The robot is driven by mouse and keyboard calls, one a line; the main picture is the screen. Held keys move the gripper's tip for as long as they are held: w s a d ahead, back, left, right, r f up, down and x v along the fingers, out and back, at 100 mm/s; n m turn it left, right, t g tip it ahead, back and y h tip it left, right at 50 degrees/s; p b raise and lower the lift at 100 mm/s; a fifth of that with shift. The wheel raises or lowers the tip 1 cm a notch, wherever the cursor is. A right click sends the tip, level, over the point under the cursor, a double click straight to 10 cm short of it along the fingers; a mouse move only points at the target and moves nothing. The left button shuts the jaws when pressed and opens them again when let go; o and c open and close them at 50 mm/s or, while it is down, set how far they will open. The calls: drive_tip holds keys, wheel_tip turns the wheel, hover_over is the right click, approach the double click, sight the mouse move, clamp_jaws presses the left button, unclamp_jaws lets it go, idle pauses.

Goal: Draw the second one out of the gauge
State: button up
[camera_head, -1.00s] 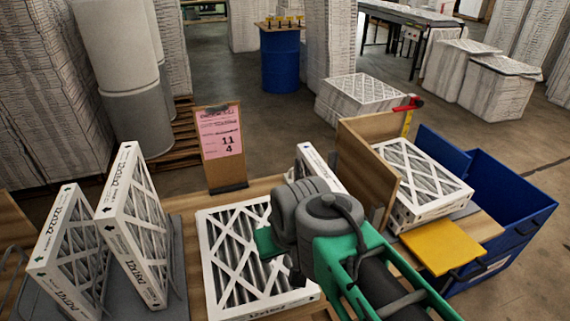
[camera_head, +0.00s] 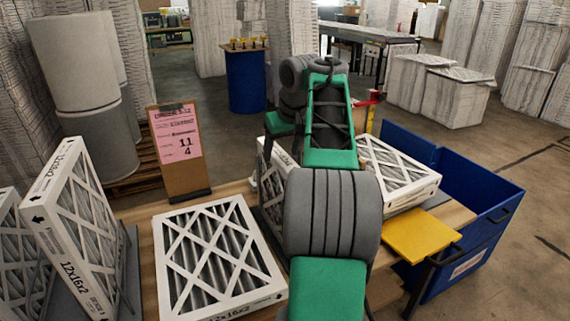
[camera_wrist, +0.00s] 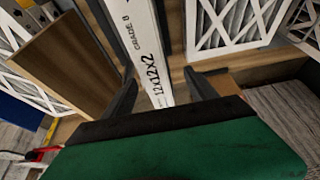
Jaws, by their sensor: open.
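A white-framed filter (camera_wrist: 146,40) marked "12x12x2" stands on edge beside the wooden board (camera_wrist: 82,62) of what looks like the gauge. In the head view this filter (camera_head: 272,165) is partly hidden behind my arm, as is most of the board. My gripper (camera_wrist: 160,95) is open, with one dark finger on each side of the filter's upper edge in the wrist view. I cannot tell whether the fingers touch it. The fingers are not clear in the head view. A red handle (camera_head: 370,97) shows just right of my arm.
A filter lies flat on the table (camera_head: 215,255). Filters stand tilted in a grey rack at left (camera_head: 75,240). More lie flat at right (camera_head: 402,172), near a yellow plate (camera_head: 420,240) and a blue bin (camera_head: 480,215). A clipboard with a pink sheet (camera_head: 180,147) stands behind.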

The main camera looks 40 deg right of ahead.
sight(278, 152)
drive_tip(key=shift+s+d+f, duration=0.1)
drive_tip(key=shift+d+f, duration=0.1)
drive_tip(key=shift+d, duration=0.35)
drive_tip(key=b+x, duration=0.3)
drive_tip(key=x, duration=0.4)
drive_tip(key=shift+f, duration=0.15)
drive_tip(key=shift+c, duration=0.5)
drive_tip(key=c, duration=1.3)
clamp_jaws()
drive_tip(key=shift+r+p, duration=4.1)
drive_tip(key=shift+p, duration=0.1)
